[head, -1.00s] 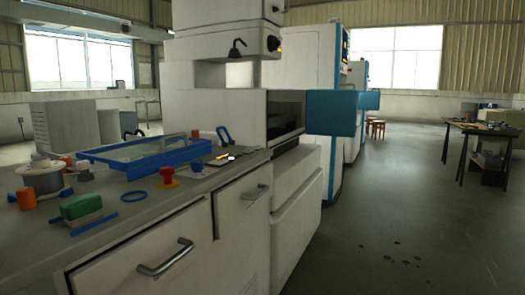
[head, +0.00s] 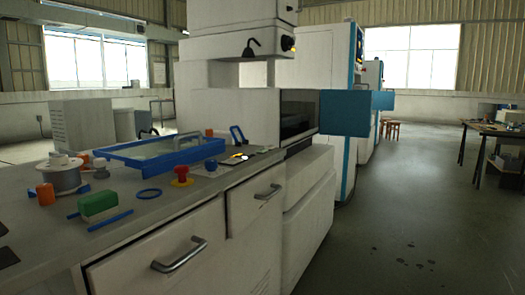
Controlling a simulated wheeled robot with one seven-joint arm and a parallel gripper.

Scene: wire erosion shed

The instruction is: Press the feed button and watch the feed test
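No button in view is clearly labelled as the feed button. A red mushroom-shaped knob on a yellow collar (head: 181,174) stands on the grey bench top (head: 150,215). A large white machine (head: 230,120) stands behind the bench, with a small black-and-yellow knob (head: 289,43) on the right of its upper head. A black hook-shaped part (head: 251,47) sits on a ledge of that head. Small print and any display are too small to read. My gripper is not in view.
The bench holds a blue-framed tray (head: 160,152), wire spool (head: 66,178), green-and-white block (head: 98,206), blue ring (head: 149,195) and orange cylinder (head: 45,194). Drawer handles (head: 180,256) stick out in front. A teal box (head: 344,112) juts right. The floor (head: 400,220) at right is open, towards a dark table (head: 497,130).

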